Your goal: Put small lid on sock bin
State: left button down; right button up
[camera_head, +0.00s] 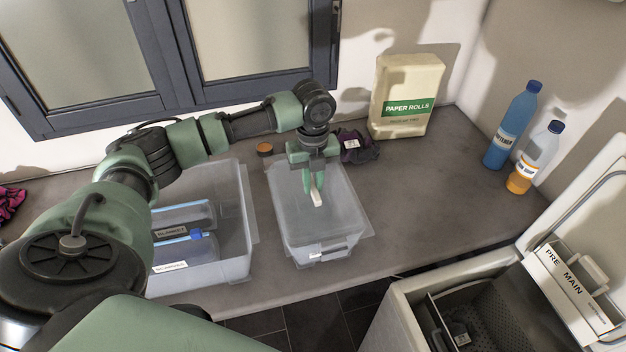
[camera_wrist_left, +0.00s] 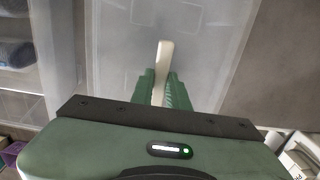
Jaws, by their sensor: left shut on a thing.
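My left gripper (camera_head: 314,192) points down over the smaller clear bin (camera_head: 322,250) on the counter. It is shut on the pale upright handle (camera_head: 317,199) of a translucent lid (camera_head: 292,192). In the left wrist view the handle (camera_wrist_left: 162,62) stands between the green fingertips (camera_wrist_left: 163,88), with the translucent lid (camera_wrist_left: 205,45) spread beneath. The lid lies over the bin's mouth, and a clear edge shows past the bin's right side. I cannot tell whether it rests fully on the rim. The bin's contents are hidden or too faint to make out. My right gripper is out of view.
A larger open clear bin (camera_head: 237,225) with labelled blue-grey bundles (camera_head: 185,250) stands to the left. Behind are an orange-topped jar (camera_head: 265,148), dark cloth (camera_head: 357,146) and a paper rolls pack (camera_head: 406,95). Bottles (camera_head: 513,125) stand right. An open toploader (camera_head: 480,300) is at front right.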

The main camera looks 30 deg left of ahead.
aim_at(314, 186)
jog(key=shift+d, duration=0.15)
pick_arm(q)
jog(key=shift+f, duration=0.5)
jog(key=c, duration=1.4)
grip_release()
jog(key=shift+o, duration=0.2)
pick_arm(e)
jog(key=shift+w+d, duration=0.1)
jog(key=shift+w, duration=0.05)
